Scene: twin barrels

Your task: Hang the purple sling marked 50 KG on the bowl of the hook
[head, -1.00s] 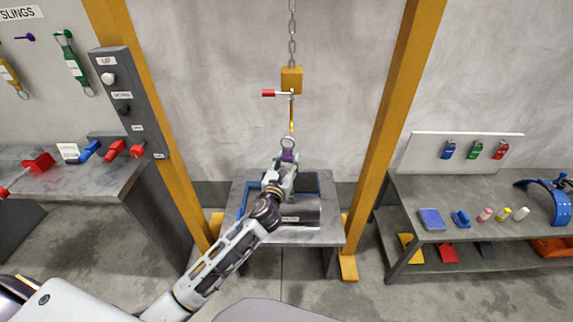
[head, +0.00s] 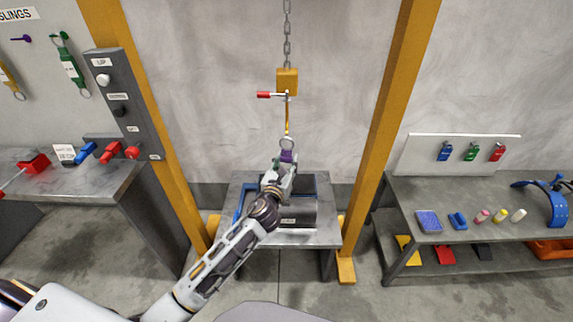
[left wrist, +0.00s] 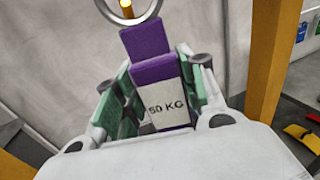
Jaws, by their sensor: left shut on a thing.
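The purple sling (head: 287,156) is held upright between the fingers of my left gripper (head: 282,168). In the left wrist view the sling (left wrist: 152,72) shows a pale label reading 50 KG between the green finger pads, with a metal ring at its top. The yellow hook (head: 287,122) hangs below a yellow block with a red-handled lever. The ring (head: 287,142) is at the hook's lower end. Part of a yellow-orange piece shows inside the ring (left wrist: 126,20) in the wrist view. I cannot tell whether the ring is around the hook or in front of it.
A grey table (head: 322,235) with a barrel-like cylinder (head: 300,213) stands below the hook. Yellow frame posts (head: 383,140) rise on both sides. A control panel (head: 124,105) is on the left post. Workbenches stand left and right. The air around the hook is clear.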

